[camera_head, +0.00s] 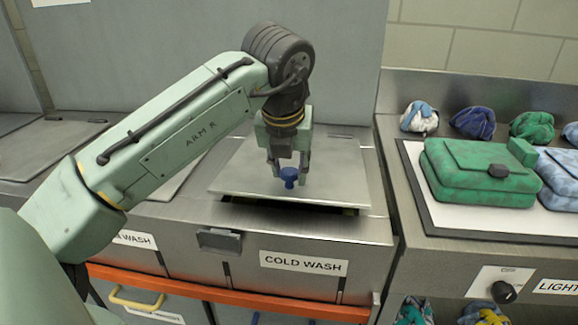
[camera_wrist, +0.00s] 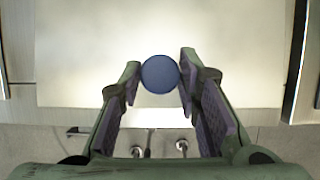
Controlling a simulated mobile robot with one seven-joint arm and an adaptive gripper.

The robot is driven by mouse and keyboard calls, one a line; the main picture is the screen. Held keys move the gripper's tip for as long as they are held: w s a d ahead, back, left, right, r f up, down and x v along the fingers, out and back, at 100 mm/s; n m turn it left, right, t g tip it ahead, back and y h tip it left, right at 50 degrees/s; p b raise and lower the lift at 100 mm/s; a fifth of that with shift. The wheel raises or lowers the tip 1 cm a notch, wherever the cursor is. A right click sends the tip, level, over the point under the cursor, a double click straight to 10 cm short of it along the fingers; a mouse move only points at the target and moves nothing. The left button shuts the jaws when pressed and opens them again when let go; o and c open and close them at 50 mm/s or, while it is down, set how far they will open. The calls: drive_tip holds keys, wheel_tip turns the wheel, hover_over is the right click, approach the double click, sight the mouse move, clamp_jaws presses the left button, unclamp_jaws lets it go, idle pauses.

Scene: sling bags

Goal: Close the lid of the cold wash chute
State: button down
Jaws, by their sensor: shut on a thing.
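The cold wash chute lid (camera_head: 238,172) is a pale metal plate on the counter above the "COLD WASH" label (camera_head: 303,263). A dark gap shows under its front edge, so it sits slightly raised and not flush. A blue round knob (camera_head: 289,178) stands on the lid. My gripper (camera_head: 289,170) points down from above and is shut on the knob. In the wrist view, the fingertips of my gripper (camera_wrist: 159,76) touch both sides of the knob (camera_wrist: 159,73). Most of the chute opening is hidden under the lid.
Another lid (camera_head: 45,155) lies to the left. On the right are a tray (camera_head: 430,205) with a green sling bag (camera_head: 480,175) and several rolled cloth bundles (camera_head: 472,122). A dark knob (camera_head: 503,292) is on the right front. A grey wall panel stands close behind the chute.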

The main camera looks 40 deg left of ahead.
sight(289, 187)
drive_tip(key=f+b, duration=0.2)
drive_tip(key=f, duration=0.1)
drive_tip(key=shift+s+d+t+b, duration=0.2)
drive_tip(key=shift+t+b, duration=0.1)
drive_tip(key=shift+b, duration=0.1)
drive_tip(key=shift+s+f+t+y+b, duration=0.2)
drive_tip(key=shift+f+t+y+b, duration=0.1)
drive_tip(key=shift+f+t+b, duration=0.15)
drive_tip(key=c, duration=1.4)
unclamp_jaws()
drive_tip(key=shift+f, duration=0.1)
drive_tip(key=shift+o, duration=1)
drive_tip(key=shift+r, duration=0.2)
drive_tip(key=v, duration=1.2)
